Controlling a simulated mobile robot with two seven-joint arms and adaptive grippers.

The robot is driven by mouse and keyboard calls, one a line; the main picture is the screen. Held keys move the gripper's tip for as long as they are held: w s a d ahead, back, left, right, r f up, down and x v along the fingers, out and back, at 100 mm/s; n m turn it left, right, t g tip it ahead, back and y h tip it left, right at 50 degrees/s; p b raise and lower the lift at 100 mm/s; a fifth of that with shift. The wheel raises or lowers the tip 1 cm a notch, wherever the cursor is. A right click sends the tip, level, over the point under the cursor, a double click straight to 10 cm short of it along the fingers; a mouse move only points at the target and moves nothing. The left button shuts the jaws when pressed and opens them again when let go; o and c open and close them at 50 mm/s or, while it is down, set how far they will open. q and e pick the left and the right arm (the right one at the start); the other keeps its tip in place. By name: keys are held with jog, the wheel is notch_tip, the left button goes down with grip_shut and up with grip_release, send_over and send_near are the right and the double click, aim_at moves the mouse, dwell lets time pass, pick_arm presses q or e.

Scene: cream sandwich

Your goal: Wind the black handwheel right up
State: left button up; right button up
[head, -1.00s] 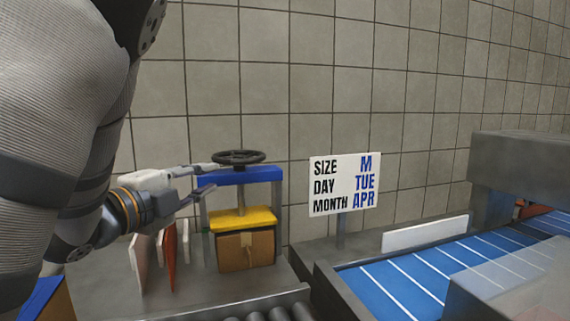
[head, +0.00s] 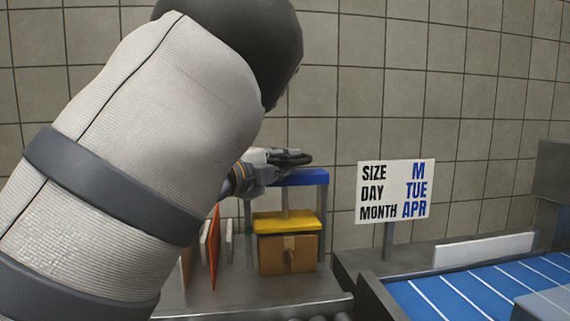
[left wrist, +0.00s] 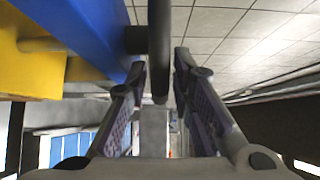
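The black handwheel (head: 297,158) sits on top of the blue crossbar (head: 305,178) of a small press, partly hidden by my left gripper. My left gripper (head: 278,161) is at the wheel's left side in the head view. In the left wrist view, the open fingers (left wrist: 160,68) stand on either side of a black bar of the handwheel (left wrist: 159,35), with gaps visible on both sides. The yellow press plate (head: 287,222) is low, at the top of a cardboard box (head: 287,254). My right gripper is in neither view.
Several thin upright panels (head: 213,250) stand left of the press. A sign (head: 395,191) reading SIZE M, DAY TUE, MONTH APR is to the right. A blue conveyor (head: 470,290) lies at the lower right. A tiled wall is behind.

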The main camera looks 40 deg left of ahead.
pick_arm(q)
grip_shut()
